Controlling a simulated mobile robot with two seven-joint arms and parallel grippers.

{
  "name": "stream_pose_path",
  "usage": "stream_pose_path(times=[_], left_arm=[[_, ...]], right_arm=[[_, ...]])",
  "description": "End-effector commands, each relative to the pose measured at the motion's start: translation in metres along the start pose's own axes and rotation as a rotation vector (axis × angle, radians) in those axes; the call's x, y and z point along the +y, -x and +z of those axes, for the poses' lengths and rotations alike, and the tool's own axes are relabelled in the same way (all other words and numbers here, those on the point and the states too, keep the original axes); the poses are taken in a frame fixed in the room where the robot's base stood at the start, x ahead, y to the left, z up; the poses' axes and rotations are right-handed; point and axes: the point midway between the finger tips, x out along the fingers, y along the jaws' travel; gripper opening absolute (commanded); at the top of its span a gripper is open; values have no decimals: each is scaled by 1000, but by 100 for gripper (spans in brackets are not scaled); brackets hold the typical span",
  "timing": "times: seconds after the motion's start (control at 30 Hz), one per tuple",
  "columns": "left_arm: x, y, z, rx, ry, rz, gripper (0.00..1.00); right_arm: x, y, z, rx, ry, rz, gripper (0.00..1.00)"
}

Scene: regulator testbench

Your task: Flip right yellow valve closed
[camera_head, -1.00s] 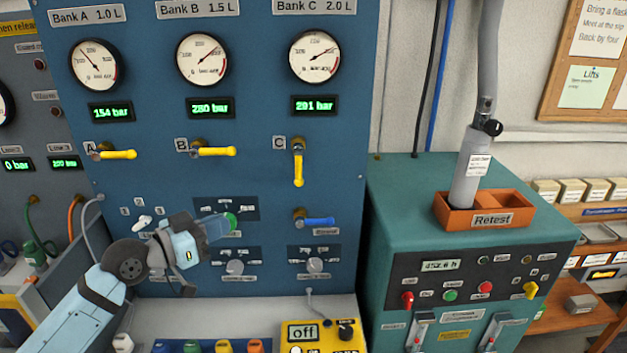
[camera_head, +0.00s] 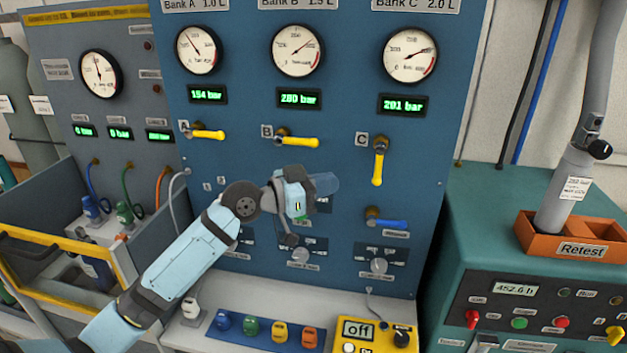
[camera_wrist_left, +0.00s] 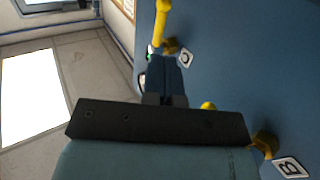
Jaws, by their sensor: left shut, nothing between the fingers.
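The right yellow valve, C (camera_head: 378,165), is on the blue panel with its handle pointing straight down. It also shows at the top of the left wrist view (camera_wrist_left: 163,18). Yellow valves A (camera_head: 207,134) and B (camera_head: 300,141) have their handles pointing right. My left gripper (camera_head: 325,184) is in front of the panel, below and right of B and lower left of the C handle, apart from C in the head view. In the left wrist view its closed fingers (camera_wrist_left: 165,78) point toward C, with nothing held. My right gripper is out of view.
A blue-handled valve (camera_head: 387,223) sits below C, with knobs (camera_head: 379,266) lower down. A yellow box reading "off" (camera_head: 377,335) stands on the ledge. A teal cabinet (camera_head: 490,215) stands to the right. The panel between B and C is bare.

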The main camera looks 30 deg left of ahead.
Motion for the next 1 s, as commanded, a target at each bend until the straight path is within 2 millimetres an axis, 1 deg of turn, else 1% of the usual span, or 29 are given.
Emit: stream_pose_path(times=[0.03,0.2,0.3,0.4,0.6,1.0], left_arm=[[0,-13,-4,3,5,1,0],[1,-48,-4,3,4,1,0],[0,-64,-4,2,4,0,0],[0,-75,-2,1,2,0,0],[0,-85,0,0,1,0,0],[0,-85,2,4,3,0,0]], right_arm=[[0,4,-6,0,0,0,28],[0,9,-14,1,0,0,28],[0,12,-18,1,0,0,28],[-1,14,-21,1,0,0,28],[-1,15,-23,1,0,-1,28],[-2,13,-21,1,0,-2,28]])
